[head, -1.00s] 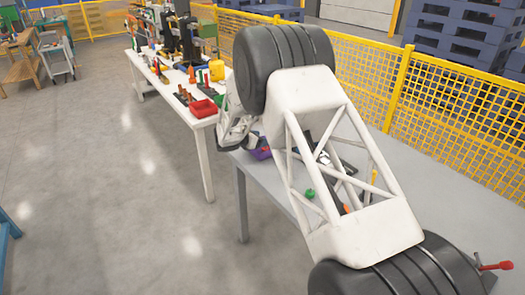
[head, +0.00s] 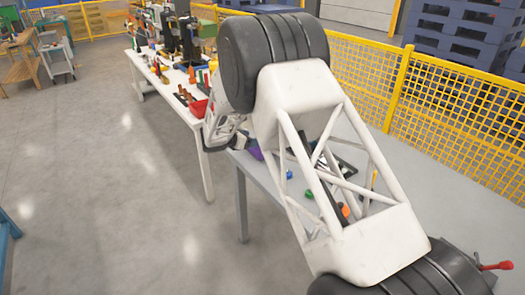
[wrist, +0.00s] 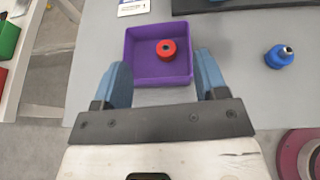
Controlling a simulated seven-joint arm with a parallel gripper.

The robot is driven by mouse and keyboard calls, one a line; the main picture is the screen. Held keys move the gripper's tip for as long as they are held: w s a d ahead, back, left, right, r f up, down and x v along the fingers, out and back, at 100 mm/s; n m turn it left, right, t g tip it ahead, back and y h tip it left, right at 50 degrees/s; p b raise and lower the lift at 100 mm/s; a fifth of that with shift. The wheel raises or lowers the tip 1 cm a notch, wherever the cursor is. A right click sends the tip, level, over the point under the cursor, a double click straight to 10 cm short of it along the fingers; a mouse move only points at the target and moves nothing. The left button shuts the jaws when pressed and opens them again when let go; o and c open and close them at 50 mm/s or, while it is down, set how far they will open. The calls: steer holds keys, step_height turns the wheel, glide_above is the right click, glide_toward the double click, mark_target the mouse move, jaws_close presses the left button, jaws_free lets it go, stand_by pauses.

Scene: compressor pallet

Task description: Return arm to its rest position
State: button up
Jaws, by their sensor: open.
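My gripper (wrist: 163,62) is open in the wrist view, its two blue fingers spread wide with nothing between them. Beyond the fingertips in that view is a purple bin (wrist: 138,76) with a red ring-shaped part (wrist: 167,49) inside it. In the head view my white lattice arm (head: 375,255) stretches over the grey table (head: 400,165), and its wrist end hangs near the table's left end. The fingers are not clearly visible there. The purple bin (head: 255,151) is partly hidden behind my arm.
A blue fitting (wrist: 279,57) lies right of the bin. Green (head: 309,193) and orange (head: 345,210) parts lie on the table under my arm. A white table (head: 177,106) with a red bin (head: 199,108) stands behind left. Yellow mesh fence (head: 455,110) runs along the right.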

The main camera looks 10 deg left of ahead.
steer(key=s+d+r+m+g, duration=0.2)
steer(key=s+d+r+m, duration=0.15)
steer(key=d+r, duration=0.45)
steer(key=s+d+r+m+g, duration=0.1)
steer(key=s+d+r+m, duration=0.25)
steer(key=d+r, duration=0.4)
steer(key=s+d+r+m+g+y, duration=0.2)
steer(key=s+d+r+m, duration=0.4)
steer(key=s+d, duration=0.4)
steer(key=s+d+r+m+g+y, duration=0.1)
steer(key=s+d+r+m, duration=0.2)
steer(key=s+d+r, duration=0.65)
steer(key=s+d+m+y, duration=0.2)
steer(key=s+m, duration=0.2)
steer(key=s, duration=0.7)
steer(key=s+d+r+m+t+y, duration=0.15)
steer(key=s+m, duration=0.25)
steer(key=s, duration=0.7)
steer(key=s+d+m+y, duration=0.2)
steer(key=s+m, duration=0.2)
steer(key=s, duration=0.7)
step_height(320, 180, down, 10)
steer(key=g, duration=0.3)
steer(key=shift+w+d, duration=0.3)
steer(key=shift+w, duration=0.05)
